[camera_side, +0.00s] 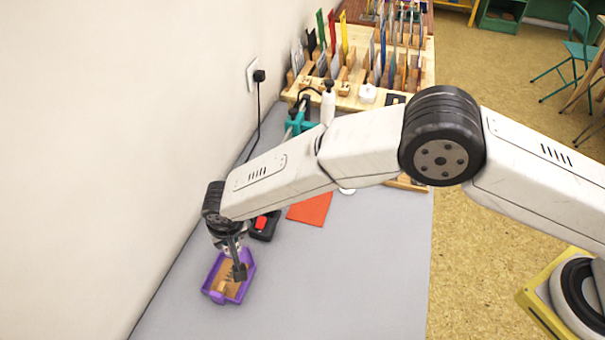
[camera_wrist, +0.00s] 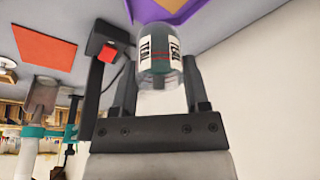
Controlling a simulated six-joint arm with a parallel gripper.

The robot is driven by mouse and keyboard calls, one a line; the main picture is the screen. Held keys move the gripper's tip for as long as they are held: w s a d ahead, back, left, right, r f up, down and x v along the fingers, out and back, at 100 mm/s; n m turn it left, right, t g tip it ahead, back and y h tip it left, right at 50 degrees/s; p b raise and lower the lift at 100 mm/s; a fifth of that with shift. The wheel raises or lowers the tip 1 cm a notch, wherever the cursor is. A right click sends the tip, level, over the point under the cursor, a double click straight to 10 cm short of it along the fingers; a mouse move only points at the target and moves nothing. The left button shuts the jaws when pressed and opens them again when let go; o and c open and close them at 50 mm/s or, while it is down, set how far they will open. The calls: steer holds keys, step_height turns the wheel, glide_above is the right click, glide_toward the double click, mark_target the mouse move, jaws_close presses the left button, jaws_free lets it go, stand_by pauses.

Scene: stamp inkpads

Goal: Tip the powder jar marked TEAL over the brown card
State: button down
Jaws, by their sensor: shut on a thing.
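My gripper (camera_side: 238,270) reaches down over the purple tray (camera_side: 248,275) in the side view. In the wrist view my gripper (camera_wrist: 158,85) is shut on the clear powder jar (camera_wrist: 157,60), with a finger on each side. Its white label shows black letters that read partly as TEA, and dark greenish contents show inside. The brown card (camera_side: 230,287) appears as the tan-brown surface inside the purple tray. A strip of the tray's purple rim (camera_wrist: 150,12) shows past the jar in the wrist view. I cannot tell how far the jar is tilted.
An orange-red card (camera_side: 310,209) and a black device with a red top (camera_side: 262,224) lie behind the tray. A teal clamp stand (camera_side: 300,122) and wooden racks (camera_side: 355,95) stand farther back. The wall is close on the left. Grey table to the tray's right is clear.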

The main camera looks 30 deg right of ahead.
steer(key=s+a, duration=0.1)
steer(key=a, duration=0.1)
steer(key=s+a, duration=0.1)
steer(key=a, duration=0.1)
steer(key=shift+s+f, duration=0.2)
steer(key=shift+f+g+y, duration=0.1)
steer(key=shift+g+y, duration=0.2)
steer(key=shift+y, duration=0.2)
steer(key=shift+f+m+g+y, duration=0.15)
steer(key=shift+m+g+y, duration=0.15)
steer(key=shift+y, duration=0.7)
steer(key=shift+f+g+y, duration=0.1)
steer(key=shift+g+y, duration=0.3)
steer(key=shift+y, duration=0.3)
steer(key=shift+w+d+f+m+g+y, duration=0.1)
steer(key=shift+f+m+g+y, duration=0.3)
steer(key=shift+y, duration=0.6)
steer(key=shift+f, duration=0.2)
steer(key=shift+y, duration=0.3)
steer(key=shift+d+f+g+y, duration=0.15)
steer(key=shift+g+y, duration=0.25)
steer(key=shift+y, duration=0.7)
